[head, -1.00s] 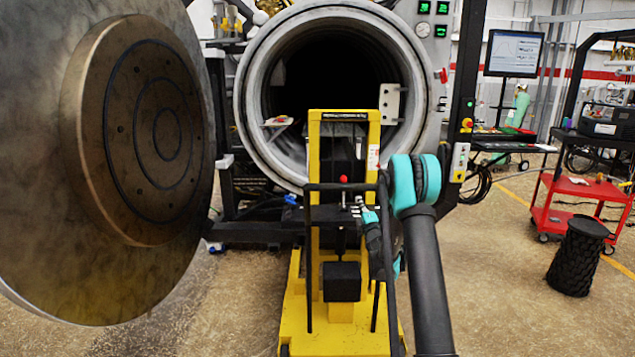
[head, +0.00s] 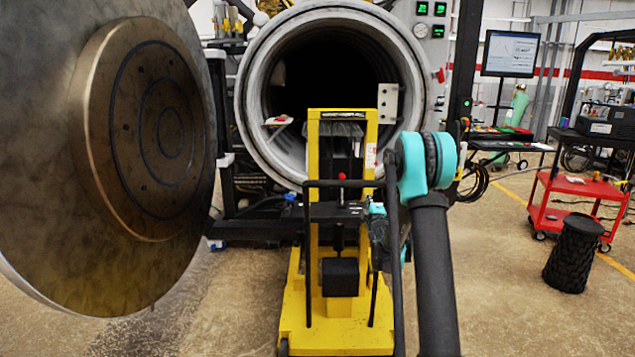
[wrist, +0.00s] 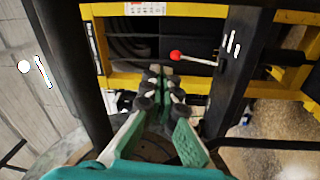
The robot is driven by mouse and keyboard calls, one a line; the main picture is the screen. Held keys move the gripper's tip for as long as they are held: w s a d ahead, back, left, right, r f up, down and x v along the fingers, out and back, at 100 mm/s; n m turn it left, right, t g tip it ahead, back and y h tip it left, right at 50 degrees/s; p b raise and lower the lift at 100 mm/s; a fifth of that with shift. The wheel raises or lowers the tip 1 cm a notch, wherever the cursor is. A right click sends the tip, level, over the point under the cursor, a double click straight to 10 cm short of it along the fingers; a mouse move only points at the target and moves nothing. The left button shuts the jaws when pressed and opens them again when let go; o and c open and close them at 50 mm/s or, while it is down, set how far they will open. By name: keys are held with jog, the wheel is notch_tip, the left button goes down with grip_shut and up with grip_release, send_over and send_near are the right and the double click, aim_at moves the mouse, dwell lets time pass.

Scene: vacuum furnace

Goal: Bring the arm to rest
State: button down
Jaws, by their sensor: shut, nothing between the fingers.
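My arm, with teal joints and dark links, stands at the lower right of the head view, in front of a yellow lift (head: 372,125). My gripper (wrist: 160,75) shows in the wrist view with teal fingers and dark pads. Its fingertips are close together and nothing is between them. It points toward the lift's yellow frame, near a lever with a red knob (wrist: 176,57). The same red knob shows in the head view (head: 342,176). In the head view the fingers are mostly hidden behind my arm and a black handle bar (head: 308,250).
The furnace's round opening (head: 262,100) is behind the lift. Its large open door (head: 60,200) fills the left. A red cart (head: 575,187) and a black ribbed stool (head: 574,255) stand at the right. Floor is clear between them and my arm.

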jog(key=s+d+r+m+g+h, duration=0.1)
jog(key=s+d+m+g+h, duration=0.15)
jog(key=s+m, duration=0.45)
jog(key=s+a+f+m+g, duration=0.1)
jog(key=s+f+m+g, duration=0.2)
jog(key=s, duration=1.2)
jog(key=s+a+f+m+g+y, duration=0.1)
jog(key=s+f+m+g, duration=0.2)
jog(key=s, duration=1.3)
jog(key=s+a+f+m+g+y, duration=0.1)
jog(key=s+f+g, duration=0.5)
jog(key=s, duration=1)
jog(key=shift+s+a+f+m, duration=0.2)
jog(key=shift+a+f+m, duration=0.25)
jog(key=shift+f+m, duration=0.45)
